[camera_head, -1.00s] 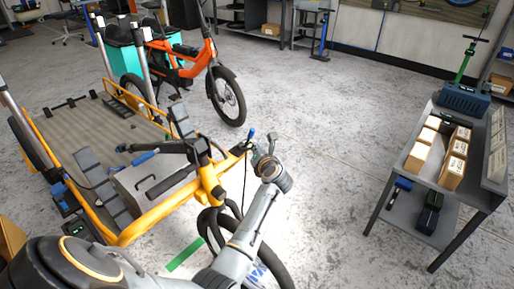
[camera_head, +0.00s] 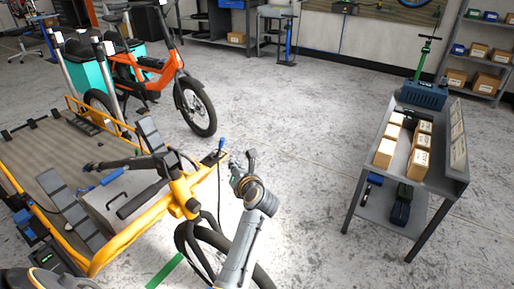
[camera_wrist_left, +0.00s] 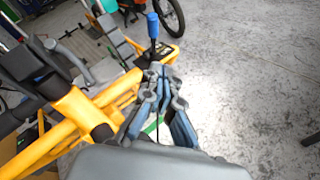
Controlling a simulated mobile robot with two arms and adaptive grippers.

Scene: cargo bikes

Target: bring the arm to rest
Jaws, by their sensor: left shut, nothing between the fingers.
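My left gripper (camera_head: 243,163) is at the end of the grey arm that rises from the lower middle of the head view. It hangs over the floor just right of the yellow cargo bike's front end (camera_head: 205,160). In the left wrist view its fingers (camera_wrist_left: 163,75) are together with nothing between them. A blue-handled tool (camera_wrist_left: 152,27) stands upright beyond the fingertips, at the corner of the yellow frame, and it shows in the head view (camera_head: 221,144) left of the gripper. My right gripper is not in view.
The cargo bike's deck (camera_head: 50,160) carries a grey box (camera_head: 120,195). An orange bike (camera_head: 160,75) stands behind. At right, a grey cart (camera_head: 398,180) holds several cardboard boxes. The floor (camera_head: 300,130) between is clear.

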